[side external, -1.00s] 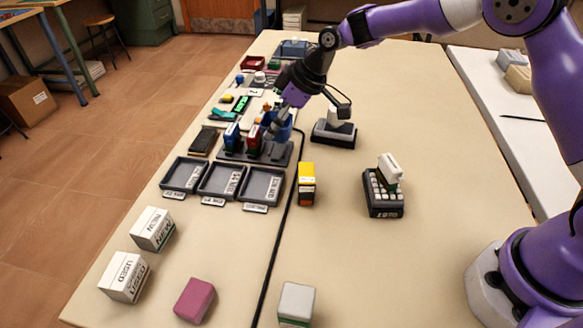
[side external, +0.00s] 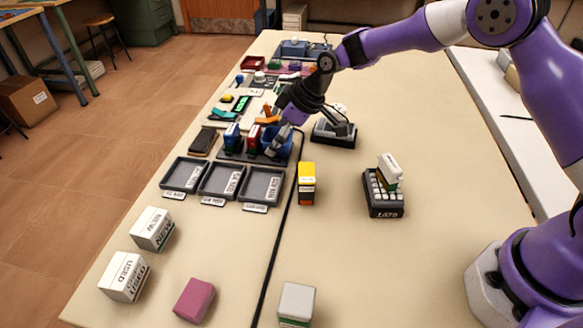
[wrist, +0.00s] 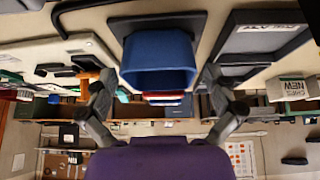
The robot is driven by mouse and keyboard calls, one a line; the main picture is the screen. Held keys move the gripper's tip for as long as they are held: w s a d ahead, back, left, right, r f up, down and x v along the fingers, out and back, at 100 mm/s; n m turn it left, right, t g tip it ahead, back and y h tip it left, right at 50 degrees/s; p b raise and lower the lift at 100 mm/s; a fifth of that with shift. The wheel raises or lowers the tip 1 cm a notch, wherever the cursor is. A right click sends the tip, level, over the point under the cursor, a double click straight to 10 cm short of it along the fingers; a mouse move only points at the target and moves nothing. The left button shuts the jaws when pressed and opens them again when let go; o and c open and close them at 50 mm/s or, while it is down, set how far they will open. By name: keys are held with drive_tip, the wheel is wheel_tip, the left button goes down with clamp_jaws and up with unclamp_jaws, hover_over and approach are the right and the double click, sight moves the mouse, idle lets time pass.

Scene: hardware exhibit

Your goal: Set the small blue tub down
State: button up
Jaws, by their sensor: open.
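The small blue tub (side external: 284,147) stands at the right end of a dark base, beside the blue and red boxes. In the wrist view the tub (wrist: 157,62) is between my two fingers, with a gap showing on each side. My gripper (side external: 274,143) is at the tub in the side view, its fingers partly over it. In the wrist view my gripper (wrist: 160,82) is open around the tub. The tub looks upright; its underside is hidden.
A blue box (side external: 232,137) and a red box (side external: 253,138) stand on the dark base (side external: 232,156). Three dark trays (side external: 222,182) lie in front. A dark device (side external: 334,134) sits to the right, near my wrist.

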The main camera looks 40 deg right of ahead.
drive_tip(key=shift+r, duration=0.2)
drive_tip(key=s+d+r+m+h, duration=0.1)
drive_tip(key=s+d+r+m, duration=0.15)
drive_tip(key=s+r, duration=0.5)
drive_tip(key=s+d+r+m+h, duration=0.1)
drive_tip(key=s+d+r, duration=0.4)
drive_tip(key=r, duration=0.4)
drive_tip(key=s+d+f+m+h, duration=0.1)
drive_tip(key=s+m, duration=0.1)
drive_tip(key=s, duration=0.5)
drive_tip(key=s+d+m+t+h, duration=0.1)
drive_tip(key=s+d+m, duration=0.1)
drive_tip(key=s, duration=0.5)
drive_tip(key=shift+d+f+m, duration=0.2)
drive_tip(key=shift+f+m, duration=0.2)
drive_tip(key=shift+m, duration=0.15)
